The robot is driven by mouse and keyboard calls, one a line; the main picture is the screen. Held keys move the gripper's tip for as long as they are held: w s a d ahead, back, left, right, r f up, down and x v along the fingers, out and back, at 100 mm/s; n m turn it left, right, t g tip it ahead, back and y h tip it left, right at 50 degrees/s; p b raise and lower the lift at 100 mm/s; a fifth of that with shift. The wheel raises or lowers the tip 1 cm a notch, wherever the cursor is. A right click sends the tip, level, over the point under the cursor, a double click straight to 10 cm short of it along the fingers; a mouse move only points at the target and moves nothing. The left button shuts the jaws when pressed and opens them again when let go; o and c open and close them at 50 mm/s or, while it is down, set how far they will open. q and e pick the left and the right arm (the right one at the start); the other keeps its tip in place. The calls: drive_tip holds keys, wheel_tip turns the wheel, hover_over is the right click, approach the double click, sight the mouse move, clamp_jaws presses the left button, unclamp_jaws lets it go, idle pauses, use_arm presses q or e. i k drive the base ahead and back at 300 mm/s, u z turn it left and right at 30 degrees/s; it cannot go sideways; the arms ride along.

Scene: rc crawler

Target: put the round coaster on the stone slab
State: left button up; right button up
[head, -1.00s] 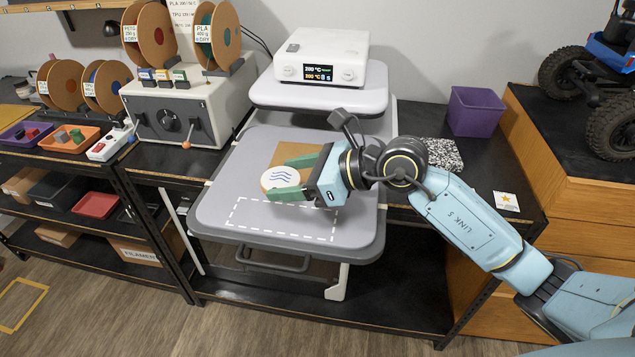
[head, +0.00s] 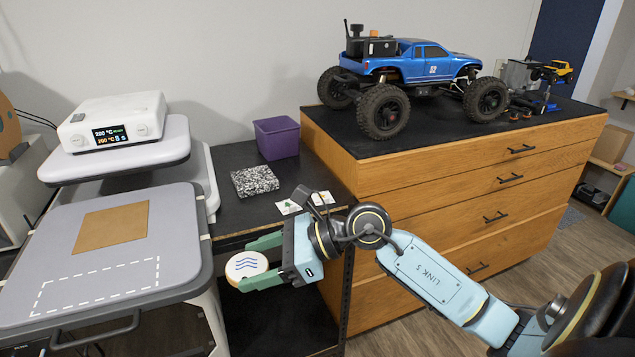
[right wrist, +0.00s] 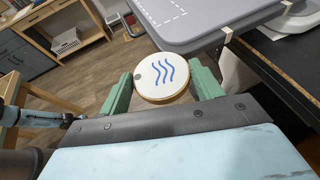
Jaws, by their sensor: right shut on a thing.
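The round coaster (head: 246,266) is pale with blue wavy lines on its top. My right gripper (head: 262,262) is shut on it, one green finger on each side. It is held roughly flat, in front of the black table and just right of the heat press's grey plate. The coaster also shows in the right wrist view (right wrist: 161,76), between the two fingers. The speckled stone slab (head: 255,181) lies on the black table, behind the gripper and apart from the coaster. My left gripper is not in view.
A purple bin (head: 277,138) stands behind the slab. Small cards (head: 290,207) lie in front of the slab, partly near my wrist. The heat press (head: 180,245) is at the left. A wooden drawer cabinet (head: 440,190) with a blue truck (head: 425,66) rises at the right.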

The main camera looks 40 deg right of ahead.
sight(254, 177)
drive_tip(key=u, duration=0.65)
drive_tip(key=k, duration=0.1)
drive_tip(key=z, duration=2.15)
drive_tip(key=i, duration=0.8)
drive_tip(key=u, duration=0.65)
drive_tip(key=i, duration=0.65)
drive_tip(key=u, duration=0.8)
